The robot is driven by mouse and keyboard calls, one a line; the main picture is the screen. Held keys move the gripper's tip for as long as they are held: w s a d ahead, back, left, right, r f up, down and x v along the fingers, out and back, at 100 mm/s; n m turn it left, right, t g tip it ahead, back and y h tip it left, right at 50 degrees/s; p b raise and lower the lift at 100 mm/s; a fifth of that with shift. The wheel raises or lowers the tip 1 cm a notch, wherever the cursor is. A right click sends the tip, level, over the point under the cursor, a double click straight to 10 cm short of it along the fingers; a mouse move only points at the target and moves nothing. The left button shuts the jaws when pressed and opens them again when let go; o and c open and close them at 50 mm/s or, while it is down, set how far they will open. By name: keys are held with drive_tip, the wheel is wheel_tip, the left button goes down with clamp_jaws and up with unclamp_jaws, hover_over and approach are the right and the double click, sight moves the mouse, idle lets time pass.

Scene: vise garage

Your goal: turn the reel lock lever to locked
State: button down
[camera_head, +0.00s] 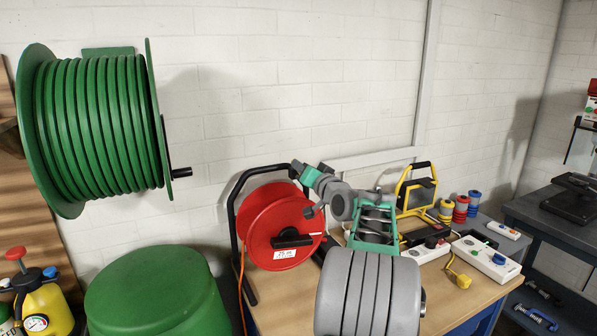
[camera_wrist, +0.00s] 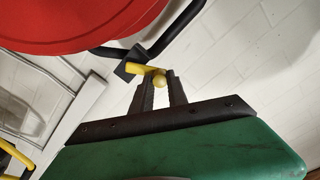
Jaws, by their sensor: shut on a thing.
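The red cable reel (camera_head: 277,215) stands in a black tube frame on the workbench in the head view, and its red disc fills the upper left of the wrist view (camera_wrist: 75,22). A yellow lever (camera_wrist: 146,70) sits on a black block (camera_wrist: 128,72) at the frame's tube. My gripper (camera_wrist: 159,82) is shut on the lever's rounded end, one dark finger on each side. In the head view, my green gripper body (camera_head: 311,177) is at the top of the reel frame; the lever is hidden there.
The workbench (camera_head: 272,309) also holds a yellow work lamp (camera_head: 417,185), coloured spools (camera_head: 461,209) and white power strips (camera_head: 486,257) to the right. A green hose reel (camera_head: 95,125) hangs on the wall at left. A green barrel (camera_head: 155,292) stands below it.

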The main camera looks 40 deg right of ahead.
drive_tip(key=shift+s+d+r+m+p, duration=0.15)
drive_tip(key=shift+d+m+p, duration=0.25)
drive_tip(key=shift+m, duration=0.65)
drive_tip(key=shift+s+d+r+m+p, duration=0.1)
drive_tip(key=shift+d+m+p, duration=0.3)
drive_tip(key=shift+m, duration=0.6)
drive_tip(key=shift+s+d+r+m+p, duration=0.15)
drive_tip(key=shift+d+m+p, duration=0.25)
drive_tip(key=shift+m, duration=0.65)
drive_tip(key=shift+d, duration=0.1)
drive_tip(key=c, duration=1.3)
unclamp_jaws()
drive_tip(key=b+v, duration=0.2)
drive_tip(key=v, duration=0.5)
drive_tip(key=shift+s, duration=0.35)
